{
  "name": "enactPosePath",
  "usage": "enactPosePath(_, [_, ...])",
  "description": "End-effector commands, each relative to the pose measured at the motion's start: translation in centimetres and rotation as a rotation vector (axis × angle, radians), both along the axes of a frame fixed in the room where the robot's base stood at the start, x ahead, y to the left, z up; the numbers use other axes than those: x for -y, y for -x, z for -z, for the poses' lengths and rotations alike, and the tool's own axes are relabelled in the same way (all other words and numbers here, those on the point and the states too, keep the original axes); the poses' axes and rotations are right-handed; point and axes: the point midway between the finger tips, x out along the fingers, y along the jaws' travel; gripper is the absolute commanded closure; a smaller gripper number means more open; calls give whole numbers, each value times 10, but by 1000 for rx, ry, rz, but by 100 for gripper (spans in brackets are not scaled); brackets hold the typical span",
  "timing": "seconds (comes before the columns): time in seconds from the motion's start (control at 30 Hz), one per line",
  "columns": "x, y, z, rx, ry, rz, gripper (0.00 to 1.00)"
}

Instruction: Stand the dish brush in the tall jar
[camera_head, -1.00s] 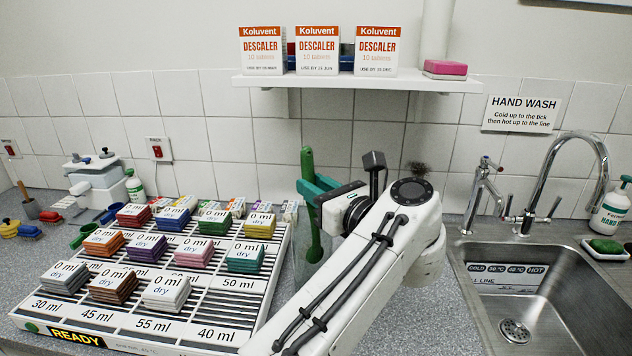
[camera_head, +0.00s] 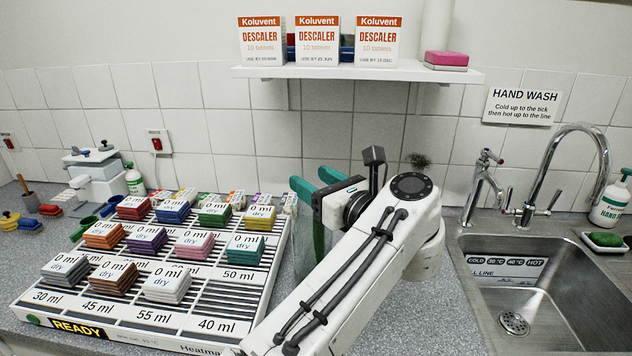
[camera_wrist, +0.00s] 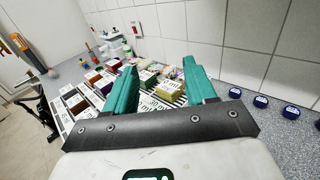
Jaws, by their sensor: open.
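The tall jar (camera_head: 302,255) is clear and stands on the counter right of the drying rack, partly hidden by my arm. A green shaft, which looks like the dish brush (camera_head: 318,240), shows upright inside it. Its lower end is hidden behind my arm, and its top does not show above my fingers. My gripper (camera_head: 314,182) is above the jar with its teal fingers apart. In the wrist view my gripper (camera_wrist: 160,85) is open, with nothing held between the fingers.
The rack (camera_head: 190,325) of coloured filter stacks fills the left. The sink (camera_head: 545,290) and taps are at right. A shelf (camera_head: 350,73) with descaler boxes hangs above. A dark bristly thing (camera_head: 419,159) shows behind my arm. Blue-lidded pots (camera_wrist: 261,101) show in the wrist view.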

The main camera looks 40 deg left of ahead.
Motion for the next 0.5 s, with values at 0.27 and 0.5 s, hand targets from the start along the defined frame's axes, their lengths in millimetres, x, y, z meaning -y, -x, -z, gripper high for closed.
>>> enactPosePath(0.27, [16, 4, 1, 1, 0, 2, 45])
enactPosePath(0.5, [59, 15, 2, 1, -1, 4, 45])
